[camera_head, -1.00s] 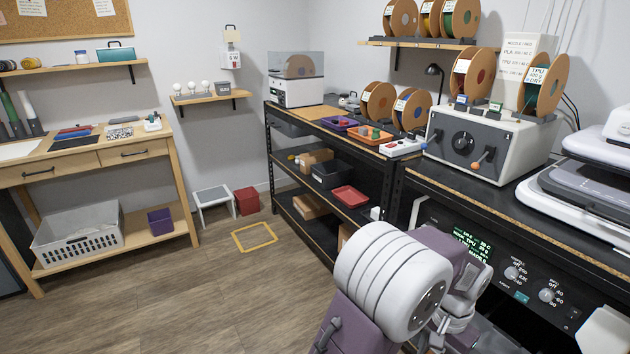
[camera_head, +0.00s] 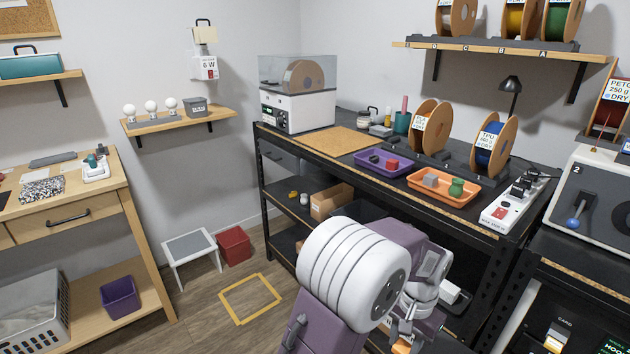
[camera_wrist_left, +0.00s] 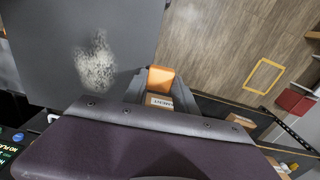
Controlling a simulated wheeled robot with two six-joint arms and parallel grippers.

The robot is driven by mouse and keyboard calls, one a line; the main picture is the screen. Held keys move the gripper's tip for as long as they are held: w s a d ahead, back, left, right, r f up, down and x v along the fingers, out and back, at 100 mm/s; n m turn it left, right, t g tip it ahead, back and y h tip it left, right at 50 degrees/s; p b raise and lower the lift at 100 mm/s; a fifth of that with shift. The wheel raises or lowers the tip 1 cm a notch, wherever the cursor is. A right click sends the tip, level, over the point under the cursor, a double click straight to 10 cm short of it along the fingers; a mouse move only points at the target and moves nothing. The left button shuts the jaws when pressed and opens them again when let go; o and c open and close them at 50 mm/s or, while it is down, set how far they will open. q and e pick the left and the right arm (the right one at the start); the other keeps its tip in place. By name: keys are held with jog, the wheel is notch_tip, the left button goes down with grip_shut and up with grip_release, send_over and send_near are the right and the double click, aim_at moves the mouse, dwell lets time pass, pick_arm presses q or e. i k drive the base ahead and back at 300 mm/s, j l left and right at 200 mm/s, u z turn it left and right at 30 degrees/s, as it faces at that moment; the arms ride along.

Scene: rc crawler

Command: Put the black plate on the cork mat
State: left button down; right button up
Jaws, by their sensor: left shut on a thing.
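The cork mat (camera_head: 340,140) lies flat and bare on the far end of the black bench, in front of the white machine with a clear cover. The exact grip contact is partly hidden. In the head view my left arm comes up from the bottom middle, and the plate cannot be made out there. My right gripper is not in view.
A purple tray (camera_head: 378,166) and an orange tray (camera_head: 472,184) with small parts sit to the right of the mat. Filament spools (camera_head: 432,125) stand behind them. The white covered machine (camera_head: 298,105) stands behind the mat. A yellow floor outline (camera_head: 250,318) lies left of the bench.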

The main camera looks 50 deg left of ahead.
aim_at(337, 139)
jog(key=i+j, duration=0.1)
jog(key=j, duration=0.55)
jog(key=i+j, duration=0.1)
jog(key=j, duration=0.6)
jog(key=i+j, duration=0.1)
jog(key=j, duration=0.55)
jog(key=i+j, duration=0.1)
jog(key=j, duration=0.6)
